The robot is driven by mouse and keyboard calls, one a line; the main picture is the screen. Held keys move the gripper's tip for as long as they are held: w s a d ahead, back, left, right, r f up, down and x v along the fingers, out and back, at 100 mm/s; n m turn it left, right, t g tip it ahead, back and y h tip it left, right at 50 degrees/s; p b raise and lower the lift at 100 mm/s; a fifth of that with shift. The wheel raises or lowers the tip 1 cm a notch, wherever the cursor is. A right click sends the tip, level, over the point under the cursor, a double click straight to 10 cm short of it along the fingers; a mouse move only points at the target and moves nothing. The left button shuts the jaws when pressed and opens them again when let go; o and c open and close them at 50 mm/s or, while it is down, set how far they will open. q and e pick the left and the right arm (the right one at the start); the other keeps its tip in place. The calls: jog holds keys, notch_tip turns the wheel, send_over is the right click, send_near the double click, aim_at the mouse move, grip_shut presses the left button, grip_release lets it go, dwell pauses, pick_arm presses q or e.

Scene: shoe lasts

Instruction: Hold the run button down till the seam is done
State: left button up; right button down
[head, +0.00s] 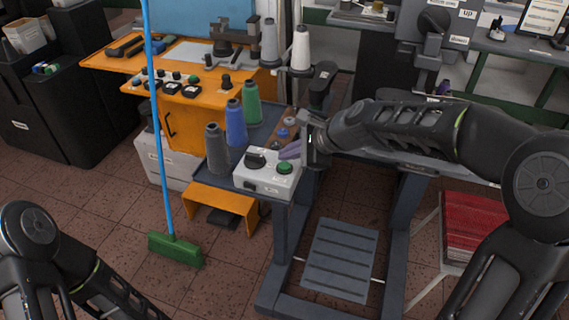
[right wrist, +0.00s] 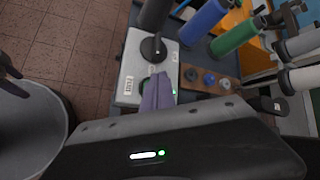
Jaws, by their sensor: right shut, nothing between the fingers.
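A white control box (head: 268,181) sits at the front corner of the grey bench. It carries a green button (head: 285,167), which I take for the run button, and a black knob (head: 255,160). My right gripper (head: 289,151) is shut and empty, its purple fingers just behind and above the green button. In the right wrist view the shut fingers (right wrist: 157,92) cover most of the button; a bit of green shows beside them. I cannot tell whether they touch it. My left arm shows at the lower left, but its gripper is out of view.
Grey, blue and green thread cones (head: 236,122) stand left of and behind the box. A dark machine with an "UP" label (head: 467,14) stands at the back right. A green broom (head: 175,249) stands on the floor at left. Red material (head: 474,228) is stacked at right.

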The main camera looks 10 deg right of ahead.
aim_at(288, 167)
jog(key=shift+r+p, duration=2.45)
jog(key=shift+r, duration=0.15)
jog(key=shift+f, duration=0.1)
